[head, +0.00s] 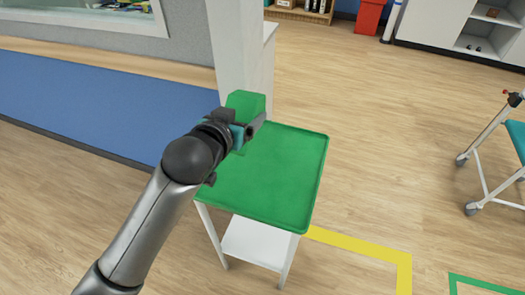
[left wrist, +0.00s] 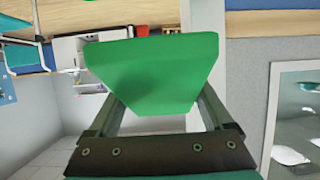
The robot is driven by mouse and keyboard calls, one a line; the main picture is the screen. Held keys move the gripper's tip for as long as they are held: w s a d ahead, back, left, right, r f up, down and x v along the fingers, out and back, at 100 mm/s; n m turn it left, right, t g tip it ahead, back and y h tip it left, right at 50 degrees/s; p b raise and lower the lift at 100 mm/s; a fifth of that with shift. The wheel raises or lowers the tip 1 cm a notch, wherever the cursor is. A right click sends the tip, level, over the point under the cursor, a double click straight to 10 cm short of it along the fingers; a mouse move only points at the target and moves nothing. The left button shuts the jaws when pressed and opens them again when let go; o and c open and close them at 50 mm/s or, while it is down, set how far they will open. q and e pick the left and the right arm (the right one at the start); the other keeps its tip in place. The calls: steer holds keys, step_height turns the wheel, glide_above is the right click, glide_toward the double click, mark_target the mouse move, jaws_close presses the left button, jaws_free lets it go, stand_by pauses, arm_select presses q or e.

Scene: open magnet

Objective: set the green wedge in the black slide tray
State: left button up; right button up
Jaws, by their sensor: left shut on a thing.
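The green wedge (head: 246,104) is held in my left gripper (head: 248,124). In the head view it shows over the far left corner of a green tray, and its height above the tray is hard to tell. In the left wrist view the wedge (left wrist: 155,70) sits between the two fingers of the left gripper (left wrist: 155,108), its wide side away from the palm. The fingers are shut on its sides. I see no black slide tray in either view. My right gripper is not in view.
The green tray (head: 285,185) tops a small white stand (head: 255,243) and its visible part is bare. A white post (head: 237,45) stands just behind. A blue-panelled low wall (head: 90,100) runs left. A wheeled cart (head: 515,140) stands right, with open floor between.

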arm_select(q)
steer(key=shift+w+a+r, duration=0.1)
steer(key=shift+w+r, duration=0.3)
steer(key=b, duration=0.5)
glide_above(247, 174)
step_height(247, 174, down, 15)
steer(key=shift+f, duration=0.85)
step_height(247, 174, down, 3)
steer(key=shift+r+b, duration=0.1)
steer(key=shift+b, duration=0.7)
steer(key=shift+f, duration=0.35)
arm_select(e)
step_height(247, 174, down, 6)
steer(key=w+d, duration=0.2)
